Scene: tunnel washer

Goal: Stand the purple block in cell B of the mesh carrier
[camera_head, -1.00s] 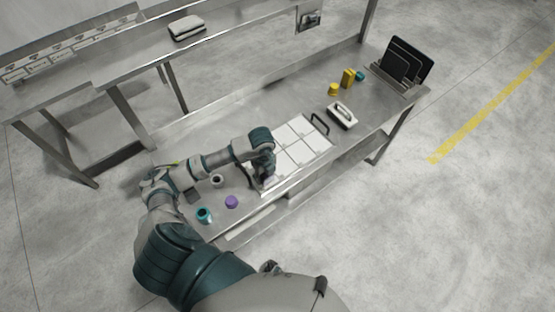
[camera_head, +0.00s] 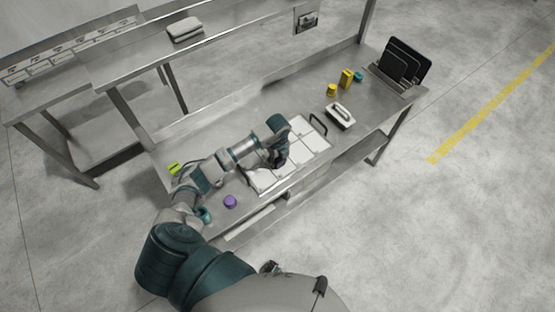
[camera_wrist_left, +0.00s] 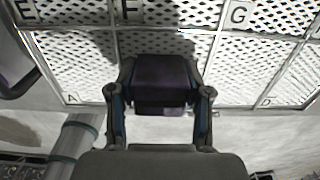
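The mesh carrier (camera_head: 312,138) is a white grid of cells on the steel table, partly hidden by my left arm. In the left wrist view its mesh (camera_wrist_left: 255,60) shows labels E, F and G at the top and A and D lower down. My left gripper (camera_head: 272,162) is over the carrier's left part. In the left wrist view the gripper (camera_wrist_left: 160,92) is shut on a dark purple block (camera_wrist_left: 160,75). The block hides the stretch between labels A and D, so I cannot tell which cell it is over or whether it touches the mesh. My right gripper is not in view.
A purple round piece (camera_head: 231,201) and a teal piece (camera_head: 205,215) stand near the table's front left. A yellow-green object (camera_head: 173,168) lies behind my arm. A white handled tool (camera_head: 340,116), yellow pieces (camera_head: 347,78) and a dark rack (camera_head: 402,62) stand right.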

